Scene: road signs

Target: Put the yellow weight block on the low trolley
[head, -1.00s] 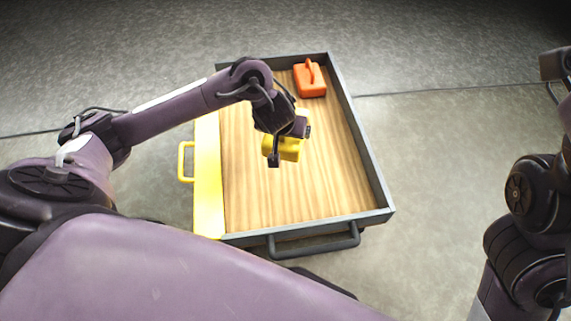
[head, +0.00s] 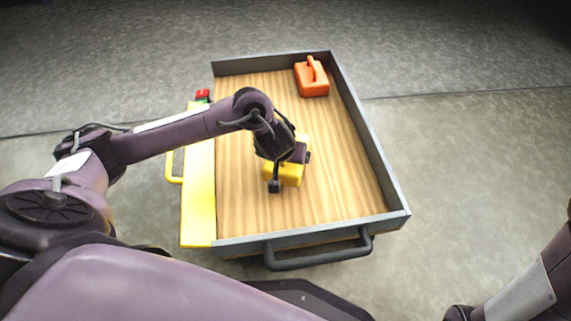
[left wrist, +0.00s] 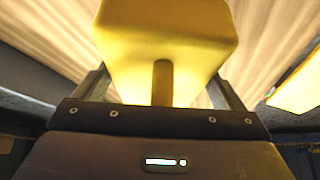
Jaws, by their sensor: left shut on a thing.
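The yellow weight block (head: 290,174) is in my left gripper (head: 287,172), over the wooden deck of the low trolley (head: 345,195). In the left wrist view the block (left wrist: 165,35) fills the top middle, between the two fingers of my left gripper (left wrist: 165,85). The fingers are shut on it. In the head view the wrist partly hides the block. I cannot tell whether its underside touches the deck. My right gripper is out of view.
An orange block with a handle (head: 313,80) stands in the trolley's far right corner. Grey walls rim the deck, with a dark handle (head: 320,258) in front. A yellow panel (head: 199,205) lies along the left side; a red and green item (head: 202,95) shows behind it. The deck's front right is clear.

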